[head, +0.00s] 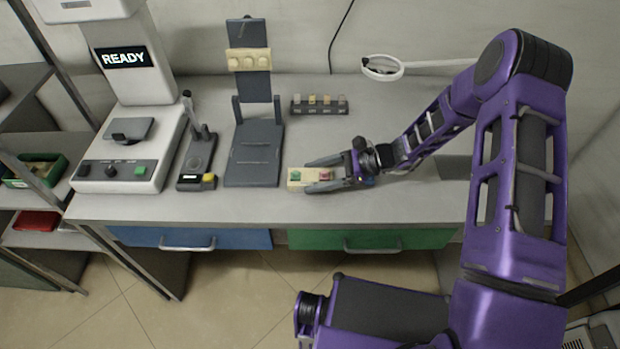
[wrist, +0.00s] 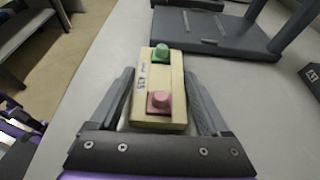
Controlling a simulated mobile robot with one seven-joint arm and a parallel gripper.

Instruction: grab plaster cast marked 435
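The plaster cast (head: 296,184) is a cream block with a green knob and a pink knob on top, lying on the grey bench near its front edge. In the wrist view the cast (wrist: 176,78) has dark handwriting by its left edge that looks like 435, though it is small. My gripper (head: 318,174) is low at the bench with its fingers on both sides of the cast's near half. In the wrist view the gripper (wrist: 160,85) looks open, with narrow gaps beside the block. Contact low on the sides cannot be seen.
A dark grey stand (head: 254,168) is left of the cast. A dark rack (head: 320,110) with small pieces stands behind. A small device (head: 197,165) and a white machine reading READY (head: 125,57) are further left. Bench right of my gripper is clear.

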